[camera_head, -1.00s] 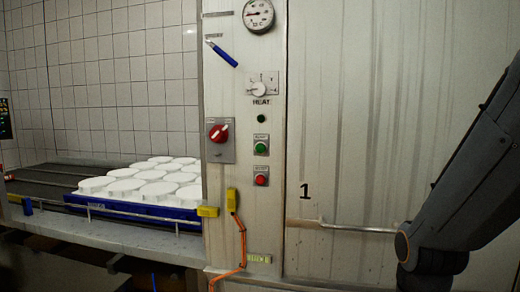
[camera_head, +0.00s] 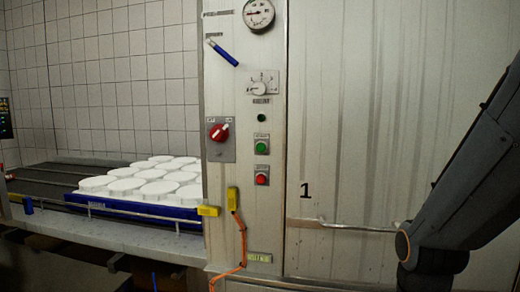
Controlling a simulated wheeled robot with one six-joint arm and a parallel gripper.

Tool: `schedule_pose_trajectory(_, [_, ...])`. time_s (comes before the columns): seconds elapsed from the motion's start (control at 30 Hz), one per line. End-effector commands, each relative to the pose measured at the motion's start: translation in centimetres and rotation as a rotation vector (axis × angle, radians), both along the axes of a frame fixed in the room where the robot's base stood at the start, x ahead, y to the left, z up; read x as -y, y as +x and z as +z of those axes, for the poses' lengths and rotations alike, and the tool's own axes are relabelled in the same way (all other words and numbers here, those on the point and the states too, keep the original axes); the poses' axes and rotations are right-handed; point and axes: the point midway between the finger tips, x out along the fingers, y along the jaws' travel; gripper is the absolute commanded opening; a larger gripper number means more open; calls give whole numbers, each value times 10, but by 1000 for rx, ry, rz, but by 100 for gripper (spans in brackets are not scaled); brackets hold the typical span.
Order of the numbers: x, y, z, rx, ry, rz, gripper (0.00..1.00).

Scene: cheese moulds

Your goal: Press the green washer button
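The green button (camera_head: 262,147) sits in a small plate on the pale metal control panel (camera_head: 222,180), above a red button (camera_head: 262,176). A small dark green round lamp or button (camera_head: 262,118) is higher up, below the dial knob. The labels are too small to read. My dark arm is at the right edge of the picture, in front of the large metal door and right of the buttons. My gripper does not show, so its state is hidden.
A red rotary switch (camera_head: 219,132), a blue-handled lever (camera_head: 222,53) and a gauge (camera_head: 258,14) are on the panel. A door handle (camera_head: 350,227) sticks out at the right. A blue tray (camera_head: 150,211) of white moulds (camera_head: 125,186) stands on the conveyor (camera_head: 45,181) at the left.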

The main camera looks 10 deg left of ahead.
Motion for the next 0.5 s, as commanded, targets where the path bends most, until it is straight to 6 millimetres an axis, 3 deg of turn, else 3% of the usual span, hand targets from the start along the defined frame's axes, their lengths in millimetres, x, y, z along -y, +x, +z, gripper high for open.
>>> schedule_pose_trajectory(0.03, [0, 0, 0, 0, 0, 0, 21])
schedule_pose_trajectory(0.17, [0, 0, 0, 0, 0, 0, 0])
schedule_pose_trajectory(0.5, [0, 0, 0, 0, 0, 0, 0])
